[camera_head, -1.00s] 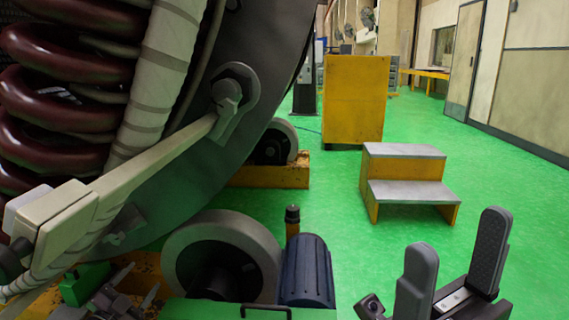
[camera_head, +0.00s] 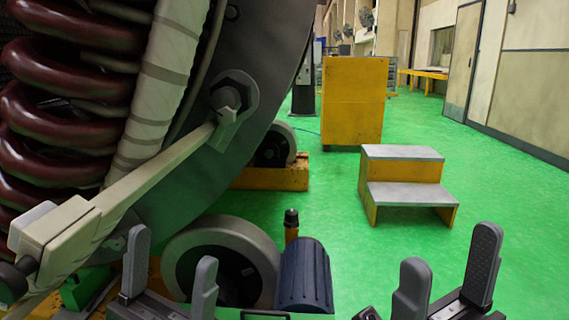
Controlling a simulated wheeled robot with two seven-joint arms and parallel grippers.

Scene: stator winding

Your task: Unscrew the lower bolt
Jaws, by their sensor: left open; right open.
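A large bolt with a hex nut (camera_head: 233,93) sits on the dark round stator plate (camera_head: 262,60), where the pale bar (camera_head: 165,172) meets it. Lower left, a second bolt (camera_head: 113,243) on the plate is small and partly hidden by the bar and my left gripper. My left gripper (camera_head: 173,247) is open and empty in front of the plate's lower edge, apart from the upper bolt and below it. My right gripper (camera_head: 451,247) is open and empty over the green floor at the lower right.
A grey roller (camera_head: 212,238) and a dark blue ribbed cylinder (camera_head: 305,276) stand below the plate, beside my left gripper. A yellow step stool (camera_head: 405,187) and a yellow cabinet (camera_head: 352,105) stand further back. The green floor (camera_head: 490,200) to the right is clear.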

